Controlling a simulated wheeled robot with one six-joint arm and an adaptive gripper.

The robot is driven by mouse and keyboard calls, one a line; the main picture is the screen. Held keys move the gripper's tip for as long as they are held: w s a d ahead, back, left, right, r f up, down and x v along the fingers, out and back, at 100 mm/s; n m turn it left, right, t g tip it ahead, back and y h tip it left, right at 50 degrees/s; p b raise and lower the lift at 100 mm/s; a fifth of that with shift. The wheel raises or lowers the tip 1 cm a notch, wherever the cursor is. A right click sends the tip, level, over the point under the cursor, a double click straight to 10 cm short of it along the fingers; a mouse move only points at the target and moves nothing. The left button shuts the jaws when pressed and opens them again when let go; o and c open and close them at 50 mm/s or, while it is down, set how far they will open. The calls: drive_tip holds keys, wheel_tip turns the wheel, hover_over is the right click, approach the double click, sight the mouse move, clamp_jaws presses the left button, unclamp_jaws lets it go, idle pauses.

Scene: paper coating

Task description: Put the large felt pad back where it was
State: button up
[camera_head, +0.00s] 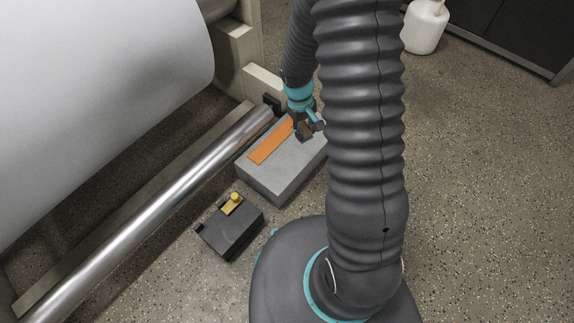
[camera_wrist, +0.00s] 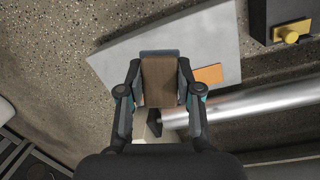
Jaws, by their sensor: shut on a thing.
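My gripper (camera_head: 304,126) is over the far end of the grey block (camera_head: 268,184). It is shut on a brown block-like piece with a grey edge, which I take as the large felt pad (camera_head: 304,134). In the wrist view the pad (camera_wrist: 160,82) sits between the two fingers of my gripper (camera_wrist: 160,72), its brown face towards the camera. The grey block's top (camera_wrist: 212,38) lies beyond it. I cannot tell whether the pad touches that top. An orange strip (camera_head: 266,146) lies on the block beside the pad; it also shows in the wrist view (camera_wrist: 209,75).
A shiny metal roller (camera_head: 150,215) runs along the left of the block, below a large white paper roll (camera_head: 95,100). A dark box with a yellow knob (camera_head: 232,225) stands on the floor nearer me. A white container (camera_head: 424,28) stands at the back right. The right floor is clear.

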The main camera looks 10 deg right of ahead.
drive_tip(key=s+d+f+n+g+h+b, duration=0.1)
drive_tip(key=s+d+f+n+g+b, duration=0.2)
drive_tip(key=s+f, duration=0.35)
drive_tip(key=shift+n, duration=0.5)
drive_tip(key=w+a+f, duration=0.2)
drive_tip(key=w, duration=0.1)
drive_tip(key=w+a+f, duration=0.5)
drive_tip(key=w+f, duration=0.1)
drive_tip(key=shift+a, duration=0.25)
drive_tip(key=shift+f, duration=1.9)
drive_tip(key=shift+f+b, duration=0.1)
drive_tip(key=shift+b, duration=0.2)
drive_tip(key=o, duration=1.1)
